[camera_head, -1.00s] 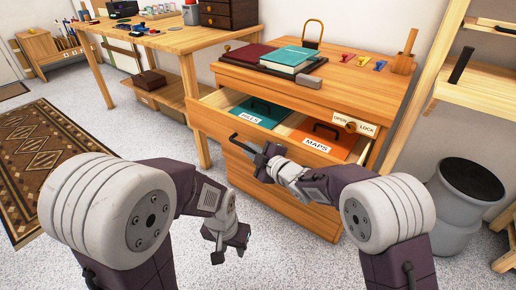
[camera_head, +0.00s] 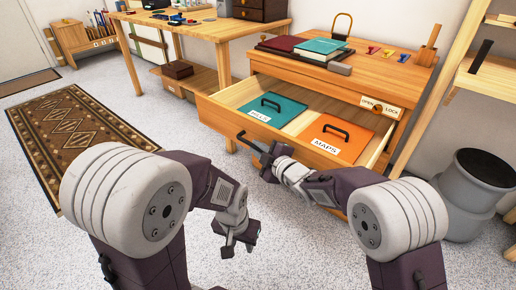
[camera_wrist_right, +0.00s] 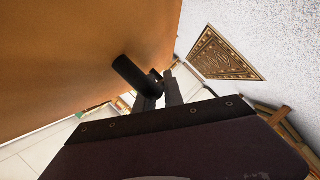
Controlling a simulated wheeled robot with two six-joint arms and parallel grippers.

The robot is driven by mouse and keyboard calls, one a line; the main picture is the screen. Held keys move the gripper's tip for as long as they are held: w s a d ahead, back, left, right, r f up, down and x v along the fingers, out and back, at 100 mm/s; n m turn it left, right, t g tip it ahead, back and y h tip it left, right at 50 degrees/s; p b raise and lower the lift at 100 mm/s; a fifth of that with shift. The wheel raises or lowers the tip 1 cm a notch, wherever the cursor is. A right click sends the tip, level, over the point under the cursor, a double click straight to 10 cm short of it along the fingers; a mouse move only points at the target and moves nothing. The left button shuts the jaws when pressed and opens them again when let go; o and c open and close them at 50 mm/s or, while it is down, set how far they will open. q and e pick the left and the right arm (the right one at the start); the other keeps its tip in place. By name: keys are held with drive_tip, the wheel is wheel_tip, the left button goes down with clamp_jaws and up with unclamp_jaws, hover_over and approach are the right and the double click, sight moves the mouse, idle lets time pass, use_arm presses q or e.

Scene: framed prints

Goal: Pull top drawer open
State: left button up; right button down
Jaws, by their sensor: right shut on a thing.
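The top drawer (camera_head: 222,115) of the wooden cabinet is pulled well out. Inside lie a teal folder labelled BILLS (camera_head: 283,106) and an orange folder labelled MAPS (camera_head: 350,138), each with a dark handle. My right gripper (camera_head: 266,154) is shut on the drawer's dark bar handle (camera_head: 246,142) at the drawer front. The handle (camera_wrist_right: 133,76) also shows between the fingers in the right wrist view, beside the wooden front. My left gripper (camera_head: 238,243) hangs open and empty over the floor, apart from the drawer.
An OPEN/LOCK plate (camera_head: 380,107) is on the cabinet's front. Books (camera_head: 322,47), a padlock and coloured keys lie on its top. A grey bin (camera_head: 470,195) stands at the right and a patterned rug (camera_head: 75,130) lies at the left. The floor between is clear.

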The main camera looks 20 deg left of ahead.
drive_tip(key=shift+f, duration=0.15)
drive_tip(key=c, duration=1.7)
unclamp_jaws()
drive_tip(key=shift+d, duration=0.1)
drive_tip(key=shift+s+d+r+p, duration=0.25)
drive_tip(key=shift+d+r+p, duration=0.05)
drive_tip(key=shift+p, duration=0.05)
drive_tip(key=p+v, duration=0.3)
drive_tip(key=v, duration=0.5)
drive_tip(key=shift+s+f, duration=0.1)
drive_tip(key=shift+s, duration=0.05)
